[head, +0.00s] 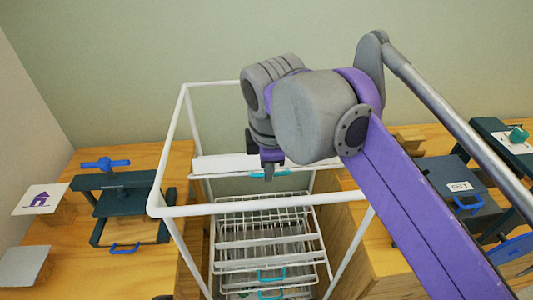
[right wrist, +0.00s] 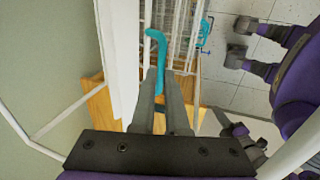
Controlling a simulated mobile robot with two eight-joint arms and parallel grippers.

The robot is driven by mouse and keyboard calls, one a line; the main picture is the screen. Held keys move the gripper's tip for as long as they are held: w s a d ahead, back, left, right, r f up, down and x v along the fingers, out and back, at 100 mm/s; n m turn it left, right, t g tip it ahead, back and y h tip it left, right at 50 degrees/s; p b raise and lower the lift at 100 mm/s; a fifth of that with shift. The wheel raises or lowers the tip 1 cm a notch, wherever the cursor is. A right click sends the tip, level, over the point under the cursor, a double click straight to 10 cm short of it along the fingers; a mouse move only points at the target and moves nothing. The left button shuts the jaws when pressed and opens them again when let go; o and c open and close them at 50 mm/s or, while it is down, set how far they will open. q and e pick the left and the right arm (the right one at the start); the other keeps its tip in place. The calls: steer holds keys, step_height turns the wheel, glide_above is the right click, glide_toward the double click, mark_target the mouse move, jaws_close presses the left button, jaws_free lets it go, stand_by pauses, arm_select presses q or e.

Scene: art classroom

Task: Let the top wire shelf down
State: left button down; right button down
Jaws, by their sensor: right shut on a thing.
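The top wire shelf (head: 224,165) is a white panel seen nearly edge-on, raised in the upper part of a white rack frame (head: 240,211). Its teal handle (head: 257,175) is on the near edge. My right gripper (head: 269,172) is at this handle, partly hiding it. In the right wrist view, the teal handle (right wrist: 155,60) runs between the two grey fingers of my right gripper (right wrist: 160,85), which are shut on it. The raised shelf (right wrist: 117,60) is beside it. My left gripper (right wrist: 240,42) shows at the right of that view, fingers apart and empty.
Lower wire shelves (head: 265,238) with teal handles lie flat below in the rack. A wooden table with a dark press (head: 120,200) stands left. Another wooden cabinet (head: 375,255) with a dark labelled box (head: 450,190) stands right. The rack's front bar crosses close below my right gripper.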

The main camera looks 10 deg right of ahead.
steer(key=s+f, duration=0.1)
steer(key=s+f+b, duration=0.1)
steer(key=f, duration=0.1)
steer(key=shift+s+f, duration=0.2)
steer(key=shift+s, duration=0.05)
steer(key=c, duration=0.9)
jaws_free()
steer(key=shift+s, duration=0.1)
steer(key=p+v, duration=0.2)
steer(key=v, duration=0.9)
steer(key=shift+c, duration=0.4)
